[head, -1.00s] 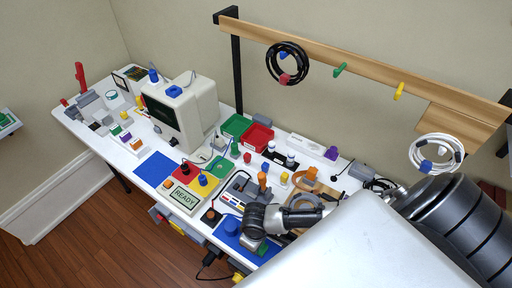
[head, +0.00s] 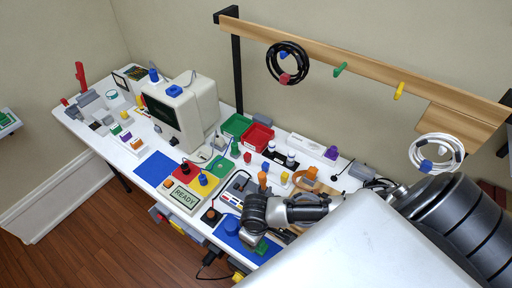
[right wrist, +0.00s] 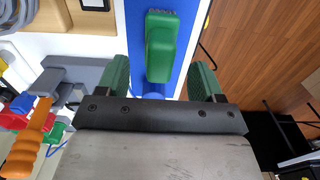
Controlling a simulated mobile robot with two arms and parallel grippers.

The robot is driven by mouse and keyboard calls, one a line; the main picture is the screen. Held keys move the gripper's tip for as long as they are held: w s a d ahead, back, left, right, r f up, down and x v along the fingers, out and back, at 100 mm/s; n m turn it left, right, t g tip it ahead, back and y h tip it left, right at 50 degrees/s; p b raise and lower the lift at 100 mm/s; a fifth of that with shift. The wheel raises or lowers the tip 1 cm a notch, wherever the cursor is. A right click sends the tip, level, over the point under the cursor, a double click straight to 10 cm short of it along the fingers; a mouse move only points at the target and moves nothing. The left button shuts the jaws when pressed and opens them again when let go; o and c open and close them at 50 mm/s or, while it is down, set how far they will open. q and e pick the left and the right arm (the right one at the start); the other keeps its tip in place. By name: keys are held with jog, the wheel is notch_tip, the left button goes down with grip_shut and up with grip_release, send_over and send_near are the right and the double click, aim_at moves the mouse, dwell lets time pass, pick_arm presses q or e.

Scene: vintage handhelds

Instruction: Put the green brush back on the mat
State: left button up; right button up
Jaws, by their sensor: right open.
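The green brush (right wrist: 162,45) lies over the blue mat (right wrist: 136,22) in the right wrist view, its dark bristles toward the top of the picture. In the head view the brush (head: 262,246) shows as a small green patch beside my right gripper, on the front blue mat (head: 219,236). My right gripper (right wrist: 160,78) is open, with one green finger on each side of the brush's near end and a gap at both sides. Its dark wrist hides part of the mat in the head view (head: 250,240). My left gripper is not in view.
A blue knobbed piece (head: 231,226) stands on the mat beside my gripper. An orange-handled tool (right wrist: 30,140) and a grey block (right wrist: 72,72) lie left in the wrist view. The table edge and wooden floor (right wrist: 240,40) are close on the right.

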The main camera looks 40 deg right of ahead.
notch_tip(320, 180, up, 8)
dwell(0.8)
